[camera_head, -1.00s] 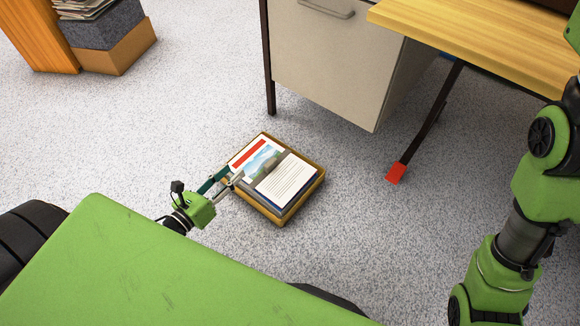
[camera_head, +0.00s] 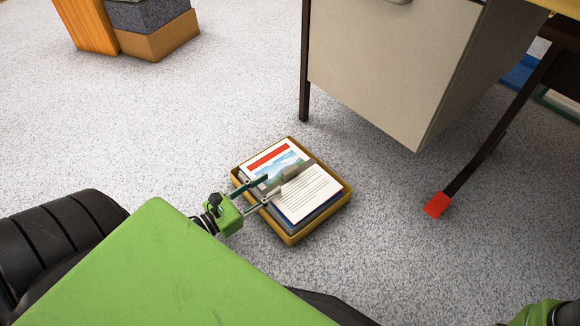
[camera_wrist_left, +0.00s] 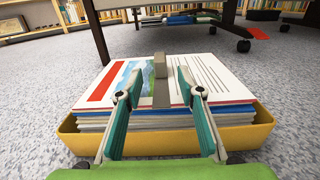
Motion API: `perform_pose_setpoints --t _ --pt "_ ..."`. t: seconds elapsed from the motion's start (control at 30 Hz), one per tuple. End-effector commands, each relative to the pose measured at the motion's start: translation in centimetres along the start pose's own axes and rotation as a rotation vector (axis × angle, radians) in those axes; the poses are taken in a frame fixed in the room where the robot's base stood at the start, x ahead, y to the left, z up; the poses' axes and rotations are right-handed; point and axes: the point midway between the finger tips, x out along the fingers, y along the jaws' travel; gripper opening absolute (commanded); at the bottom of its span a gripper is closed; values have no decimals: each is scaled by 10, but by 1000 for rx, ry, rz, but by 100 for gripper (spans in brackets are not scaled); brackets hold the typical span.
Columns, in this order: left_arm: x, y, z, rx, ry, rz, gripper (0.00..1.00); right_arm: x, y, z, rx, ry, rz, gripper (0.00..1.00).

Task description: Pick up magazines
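A stack of magazines (camera_head: 314,193) lies in a shallow yellow-brown tray (camera_head: 291,238) on the floor. The top one shows a red bar, a landscape picture and lines of text. A grey band (camera_head: 296,170) runs across the stack, with a raised block on it. My left gripper (camera_head: 273,184) is at the near edge of the stack, over its top. In the left wrist view its two teal fingers (camera_wrist_left: 158,75) stand apart on either side of the grey band (camera_wrist_left: 161,97), with gaps visible. The magazines (camera_wrist_left: 225,85) fill the tray.
A beige desk cabinet (camera_head: 390,65) on dark legs stands behind the tray. A dark desk leg with a red foot (camera_head: 437,205) is to the right. A brown box (camera_head: 160,42) stands at the back left. Speckled floor around the tray is clear.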

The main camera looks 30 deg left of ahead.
Motion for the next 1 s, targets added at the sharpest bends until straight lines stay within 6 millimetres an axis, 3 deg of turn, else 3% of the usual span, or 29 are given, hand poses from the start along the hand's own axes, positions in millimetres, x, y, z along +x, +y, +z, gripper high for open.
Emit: perform_pose_setpoints --t 0.5,0.8,0.93,1.0 --pt "69 0 3 2 -7 -4 35 -37 -8 -13 0 1 -1 40" --pt "73 0 5 1 -4 -2 35 -36 -8 -13 0 0 -1 40" --pt "73 0 5 0 -4 -2 1 -36 -8 -13 0 0 -1 40" --pt "73 0 5 0 -4 -2 0 -36 -8 -13 0 0 -1 40"
